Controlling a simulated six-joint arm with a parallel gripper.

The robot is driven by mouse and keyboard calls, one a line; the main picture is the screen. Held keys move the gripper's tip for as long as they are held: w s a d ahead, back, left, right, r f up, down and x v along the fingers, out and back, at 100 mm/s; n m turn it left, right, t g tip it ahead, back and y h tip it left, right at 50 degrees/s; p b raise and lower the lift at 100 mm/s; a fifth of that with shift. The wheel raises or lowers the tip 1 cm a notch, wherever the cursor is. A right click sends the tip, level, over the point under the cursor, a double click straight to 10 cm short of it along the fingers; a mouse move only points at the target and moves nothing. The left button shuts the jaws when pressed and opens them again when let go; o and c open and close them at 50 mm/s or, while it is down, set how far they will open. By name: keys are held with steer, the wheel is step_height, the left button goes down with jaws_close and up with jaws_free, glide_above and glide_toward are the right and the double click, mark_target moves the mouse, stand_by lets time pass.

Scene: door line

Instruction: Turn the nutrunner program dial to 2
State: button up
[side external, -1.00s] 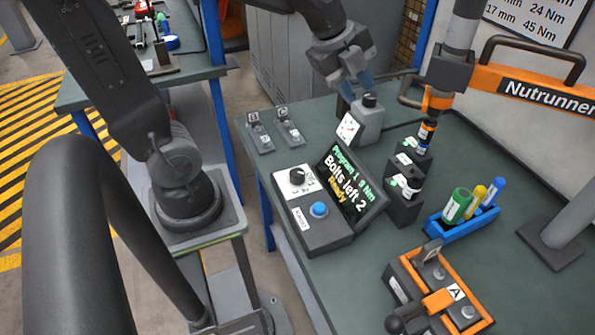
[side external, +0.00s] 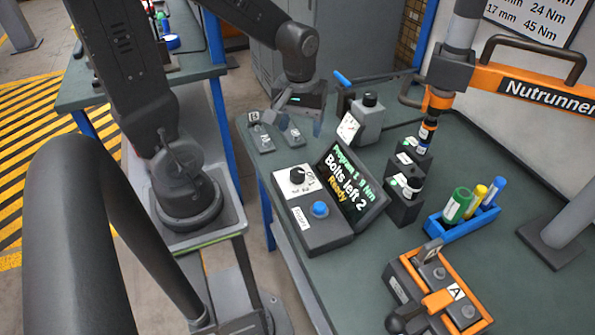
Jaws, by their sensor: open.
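The program dial (side external: 297,175) is a black knob on a white plate at the back of the dark control box (side external: 327,238). The dial's numbers are too small to read surely. The tilted screen (side external: 352,186) beside it shows Program 1, what looks like 9 Nm, Bolts left 2 and Ready. My gripper (side external: 300,126) is open and empty, fingers pointing down, behind and above the dial and apart from it. It is over the small switch-like parts at the table's back left edge and partly hides them.
A blue button (side external: 320,209) is in front of the dial. The orange nutrunner (side external: 440,100) hangs over black socket holders (side external: 404,200). A blue tray (side external: 463,223) holds coloured cylinders. An orange-trimmed fixture (side external: 438,290) is at the front.

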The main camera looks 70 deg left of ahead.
mark_target(297, 171)
steer(key=shift+n, duration=0.9)
steer(key=f, duration=1.4)
steer(key=shift+s+a+f, duration=0.1)
steer(key=shift+s+f, duration=0.05)
steer(key=shift+s, duration=0.15)
steer(key=shift+c, duration=0.5)
steer(key=c, duration=0.8)
steer(key=shift+c, duration=0.2)
